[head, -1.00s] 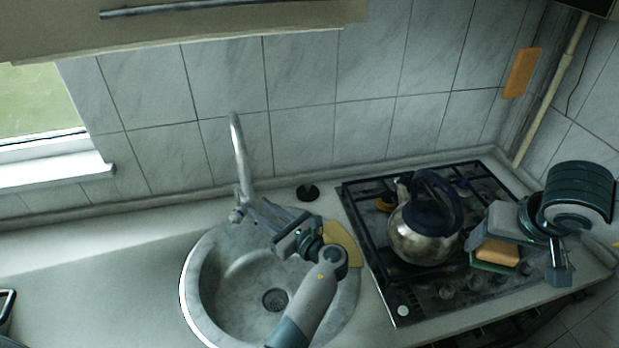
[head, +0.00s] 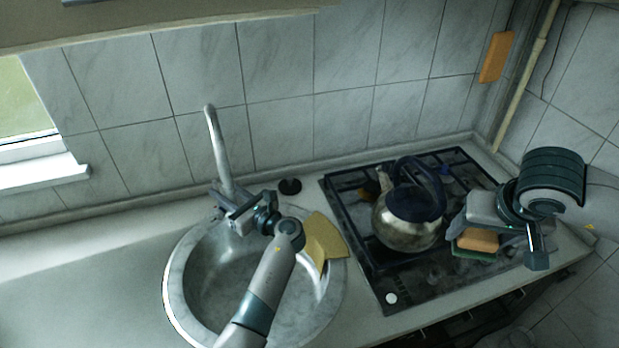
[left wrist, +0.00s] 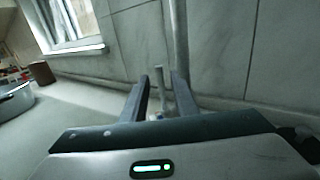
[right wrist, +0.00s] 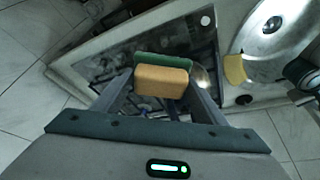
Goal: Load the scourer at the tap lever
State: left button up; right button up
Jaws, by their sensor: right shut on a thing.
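The tap (head: 216,150) rises at the back of the round sink. My left gripper (head: 222,198) is at the tap's base. In the left wrist view its fingers (left wrist: 160,88) stand apart, with the small upright tap lever (left wrist: 161,82) showing between them and the spout pipe (left wrist: 180,45) behind. I cannot tell whether the fingers touch the lever. My right gripper (head: 460,226) is shut on the scourer (head: 478,240), an orange sponge with a green side, held over the hob's right part. The scourer also shows in the right wrist view (right wrist: 162,82), between the fingers.
A steel kettle (head: 400,232) with a dark handle stands on the hob (head: 365,265), left of my right gripper. A yellow cloth (head: 322,242) hangs over the sink rim (head: 175,290). A black plug (head: 290,186) lies behind the sink. The counter (head: 90,270) at left is clear.

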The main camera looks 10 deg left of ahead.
aim_at(217, 187)
pick_arm(q)
jog(key=shift+b+x, duration=0.45)
jog(key=shift+x, duration=1.45)
grip_shut()
